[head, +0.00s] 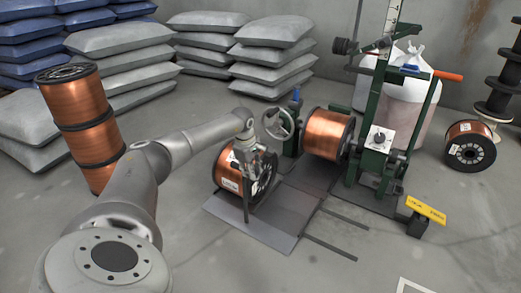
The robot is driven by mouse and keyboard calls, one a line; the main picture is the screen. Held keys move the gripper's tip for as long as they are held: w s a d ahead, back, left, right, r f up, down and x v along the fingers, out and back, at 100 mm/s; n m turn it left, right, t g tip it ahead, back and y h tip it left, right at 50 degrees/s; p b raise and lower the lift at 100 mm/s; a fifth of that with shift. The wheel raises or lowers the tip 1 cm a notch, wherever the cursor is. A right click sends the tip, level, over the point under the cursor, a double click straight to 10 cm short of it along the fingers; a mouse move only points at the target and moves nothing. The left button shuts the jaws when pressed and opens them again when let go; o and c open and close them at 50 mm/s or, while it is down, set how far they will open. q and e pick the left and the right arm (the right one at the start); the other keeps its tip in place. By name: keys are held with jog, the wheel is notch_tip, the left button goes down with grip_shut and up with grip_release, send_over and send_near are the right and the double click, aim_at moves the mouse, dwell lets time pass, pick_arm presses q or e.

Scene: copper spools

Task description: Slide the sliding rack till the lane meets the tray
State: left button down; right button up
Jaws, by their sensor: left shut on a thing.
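My left gripper (248,168) reaches down in front of a copper spool (226,172) and is shut on what looks like a thin dark upright bar (246,207). The spool lies on its side on a low grey plate (240,229), partly hidden by my gripper. A darker flat section (287,207) adjoins this plate on the right. I cannot tell for certain which part is the sliding rack, the lane or the tray. Two dark rails (331,249) run along the floor to the right of the plates. My right gripper is not in view.
A green machine (376,155) with a handwheel (279,123) holds another copper spool (327,134). A yellow sign (426,209) stands at its right. Stacked spools (83,122) stand left, near grey sacks (117,40). The front floor is clear.

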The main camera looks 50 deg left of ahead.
pick_arm(q)
jog(key=shift+a, duration=0.2)
jog(key=c, duration=1.3)
grip_release()
jog(key=shift+s+a, duration=0.1)
jog(key=shift+s, duration=0.05)
jog(key=shift+r, duration=0.55)
notch_tip(320, 180, up, 11)
jog(key=s, duration=0.2)
jog(key=shift+d+f, duration=0.15)
jog(key=shift+d, duration=0.2)
